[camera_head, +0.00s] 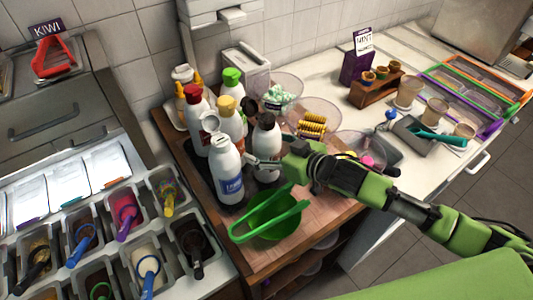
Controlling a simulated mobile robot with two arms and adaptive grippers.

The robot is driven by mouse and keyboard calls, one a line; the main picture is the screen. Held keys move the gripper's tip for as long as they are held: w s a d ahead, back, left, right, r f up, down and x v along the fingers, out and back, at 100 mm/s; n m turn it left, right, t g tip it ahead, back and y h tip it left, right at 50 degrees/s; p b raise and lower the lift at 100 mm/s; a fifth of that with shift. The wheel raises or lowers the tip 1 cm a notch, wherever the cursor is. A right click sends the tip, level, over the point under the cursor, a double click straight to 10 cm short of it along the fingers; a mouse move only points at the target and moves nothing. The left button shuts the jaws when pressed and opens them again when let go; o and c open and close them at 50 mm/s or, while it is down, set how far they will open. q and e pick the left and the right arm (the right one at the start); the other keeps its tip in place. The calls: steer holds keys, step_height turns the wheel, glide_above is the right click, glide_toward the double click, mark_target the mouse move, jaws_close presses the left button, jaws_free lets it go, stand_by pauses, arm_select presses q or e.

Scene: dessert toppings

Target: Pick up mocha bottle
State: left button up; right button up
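A cluster of squeeze bottles stands on the wooden counter near the middle of the head view. A dark brown bottle with a black cap (266,138) stands at the right of the cluster and is probably the mocha bottle; I cannot read its label. My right gripper (264,163) reaches in from the right, with its fingertips at the front of the dark bottle's lower body. I cannot tell whether they touch or grip it. A white bottle with an open white cap and a blue label (227,172) stands just left of the fingertips. My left gripper is not in view.
Bottles with red (195,115), yellow (228,118) and green (232,84) caps stand close behind. Clear bowls of toppings (318,117) lie to the right. Topping bins with spoons (127,215) fill the left.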

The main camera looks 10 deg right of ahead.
steer(key=shift+w+f, duration=0.1)
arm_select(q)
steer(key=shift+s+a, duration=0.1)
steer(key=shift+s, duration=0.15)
arm_select(e)
steer(key=c, duration=1.2)
steer(key=shift+r, duration=0.35)
steer(key=shift+c, duration=0.2)
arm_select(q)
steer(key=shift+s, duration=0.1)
